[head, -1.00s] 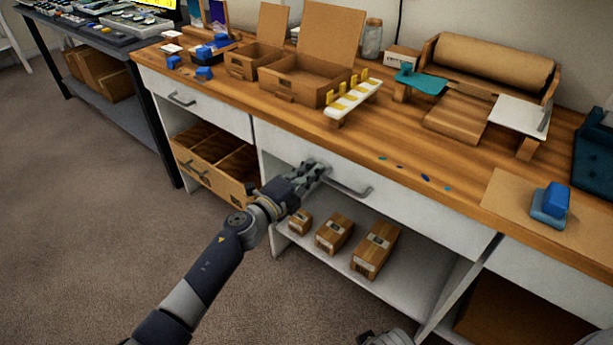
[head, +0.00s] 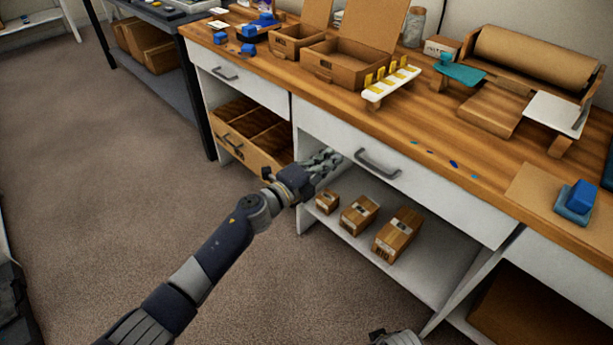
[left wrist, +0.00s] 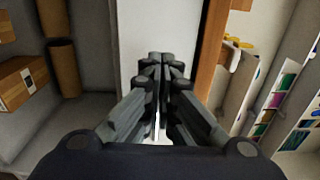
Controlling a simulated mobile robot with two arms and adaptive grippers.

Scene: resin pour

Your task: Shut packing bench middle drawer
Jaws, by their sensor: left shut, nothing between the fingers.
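The packing bench middle drawer (head: 440,187) has a white front below the wooden top, with a dark bar handle (head: 378,163). Its front looks about flush with the bench, with no clear gap showing. My left gripper (head: 328,160) is shut and empty, in front of the left part of the drawer, just left of the handle. In the left wrist view, my shut fingers (left wrist: 163,70) point at the white drawer front (left wrist: 158,25); I cannot tell whether they touch it. A grey piece of my other arm shows at the bottom edge of the head view, without fingers.
Small cardboard boxes (head: 359,214) stand on the shelf below the drawer. A divided wooden bin (head: 246,146) sits at the left under another drawer (head: 240,83). The bench top (head: 400,122) holds open boxes and a paper roll. The carpet (head: 110,210) at left is clear.

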